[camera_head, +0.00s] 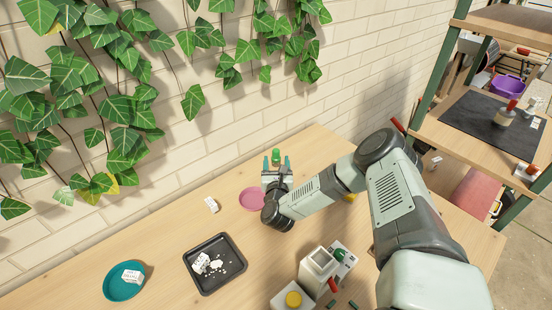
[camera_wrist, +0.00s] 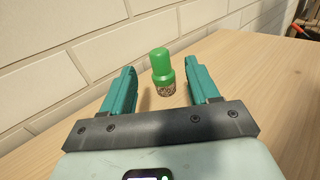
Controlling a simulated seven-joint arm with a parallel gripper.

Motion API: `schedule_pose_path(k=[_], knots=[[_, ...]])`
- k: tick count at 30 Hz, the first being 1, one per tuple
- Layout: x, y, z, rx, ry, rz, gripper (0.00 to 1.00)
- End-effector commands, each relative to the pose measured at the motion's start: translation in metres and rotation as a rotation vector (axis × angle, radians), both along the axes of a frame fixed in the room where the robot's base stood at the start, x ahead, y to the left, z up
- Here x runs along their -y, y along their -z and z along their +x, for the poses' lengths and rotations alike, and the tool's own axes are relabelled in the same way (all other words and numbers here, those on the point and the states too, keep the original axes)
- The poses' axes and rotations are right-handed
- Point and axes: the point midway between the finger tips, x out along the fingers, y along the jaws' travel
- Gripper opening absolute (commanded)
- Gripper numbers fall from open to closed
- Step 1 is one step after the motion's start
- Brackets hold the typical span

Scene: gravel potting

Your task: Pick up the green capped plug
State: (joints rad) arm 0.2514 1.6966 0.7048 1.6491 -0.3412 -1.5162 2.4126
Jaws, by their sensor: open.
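The green capped plug (camera_wrist: 162,68) stands upright on the wooden table, with a green cap on top and a speckled, gravel-like lower part. In the head view it shows as a small green shape (camera_head: 276,155) near the wall, just beyond my fingertips. My gripper (camera_wrist: 160,84) is open, with one teal finger to the left of the plug and one to the right. The fingers appear apart from the plug. In the head view my gripper (camera_head: 276,160) points toward the wall. The plug's lower part is partly hidden there by my gripper.
A pink saucer (camera_head: 246,203) lies left of my gripper. A black tray (camera_head: 208,288) with white bits and a teal bowl (camera_head: 110,290) stand farther left. White blocks, one with a yellow button (camera_head: 293,299), stand at the front. The brick wall (camera_head: 240,140) is close behind the plug.

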Motion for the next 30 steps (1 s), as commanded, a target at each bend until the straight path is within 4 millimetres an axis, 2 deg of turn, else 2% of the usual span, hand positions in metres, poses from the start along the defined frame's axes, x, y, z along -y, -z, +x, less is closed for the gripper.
schedule_pose_path(k=[1,2,4,11,19,23,29,30], knots=[[-0.001,0.011,-0.001,-0.001,-0.001,-0.002,0.6],[-0.001,0.012,0.003,0.002,-0.002,-0.002,0.6],[-0.001,0.009,0.015,0.004,0.0,-0.003,0.6],[-0.003,0.009,0.03,0.001,-0.002,-0.002,0.6],[-0.007,0.009,0.068,0.002,-0.001,-0.003,0.6],[-0.008,0.009,0.075,0.0,-0.003,-0.001,0.6],[-0.007,0.009,0.075,0.0,-0.002,-0.001,0.6],[-0.007,0.009,0.075,0.0,-0.002,-0.001,0.54]])
